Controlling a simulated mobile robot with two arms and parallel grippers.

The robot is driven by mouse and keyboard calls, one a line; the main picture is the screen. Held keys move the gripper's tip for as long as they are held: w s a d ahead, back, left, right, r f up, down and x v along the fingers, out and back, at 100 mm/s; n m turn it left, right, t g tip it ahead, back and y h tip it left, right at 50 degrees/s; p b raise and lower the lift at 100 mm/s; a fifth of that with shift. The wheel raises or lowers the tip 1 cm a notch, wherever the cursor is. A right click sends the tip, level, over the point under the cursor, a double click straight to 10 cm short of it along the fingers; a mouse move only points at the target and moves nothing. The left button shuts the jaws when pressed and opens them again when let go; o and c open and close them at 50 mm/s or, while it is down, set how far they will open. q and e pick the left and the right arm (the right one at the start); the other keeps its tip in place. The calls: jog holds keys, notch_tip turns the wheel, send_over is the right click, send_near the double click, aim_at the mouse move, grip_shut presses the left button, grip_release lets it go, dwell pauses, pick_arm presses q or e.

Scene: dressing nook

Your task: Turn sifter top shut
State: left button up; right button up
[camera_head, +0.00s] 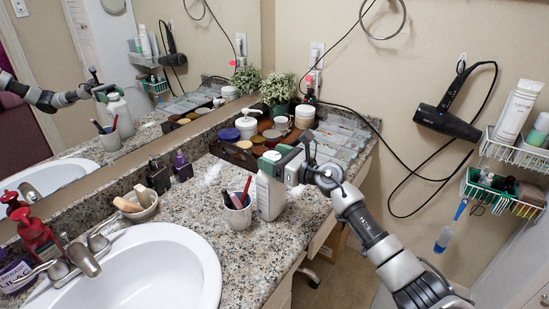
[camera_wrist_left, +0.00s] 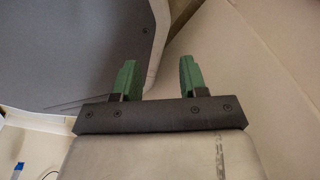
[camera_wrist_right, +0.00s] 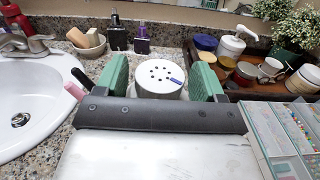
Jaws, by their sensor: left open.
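A white bottle (camera_head: 269,196) stands upright on the granite counter, right of the pen cup. Its round white sifter top (camera_wrist_right: 160,78) shows in the right wrist view, with several dark holes and a small purple mark near its right edge. My right gripper (camera_wrist_right: 160,80) has its green fingers on either side of the top, very close to it. I cannot tell whether they touch it. In the head view this gripper (camera_head: 270,160) is at the bottle's upper end. My left gripper (camera_wrist_left: 157,80) is open and empty, away from the counter.
A cup with pens (camera_head: 238,215) stands close left of the bottle. The white sink (camera_head: 150,270) is at front left. A wooden tray (camera_wrist_right: 235,88) with jars and clear organizers (camera_head: 340,140) fill the back. A soap dish (camera_head: 136,203) sits by the mirror.

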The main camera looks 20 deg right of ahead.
jog(key=c, duration=0.7)
jog(key=p, duration=0.1)
jog(key=m+h+p, duration=0.1)
jog(key=p, duration=0.1)
jog(key=shift+a+r+t, duration=0.1)
jog(key=shift+r+t, duration=0.15)
jog(key=shift+t, duration=0.05)
jog(key=shift+c, duration=0.2)
jog(key=shift+f+m+t+h+p, duration=0.25)
jog(key=shift+t+h+p, duration=0.2)
jog(key=shift+p, duration=0.3)
jog(key=o, duration=0.9)
jog(key=shift+o, duration=0.2)
jog(key=shift+s, duration=0.15)
jog(key=v, duration=1)
jog(key=shift+s+d, duration=0.25)
jog(key=shift+s, duration=0.05)
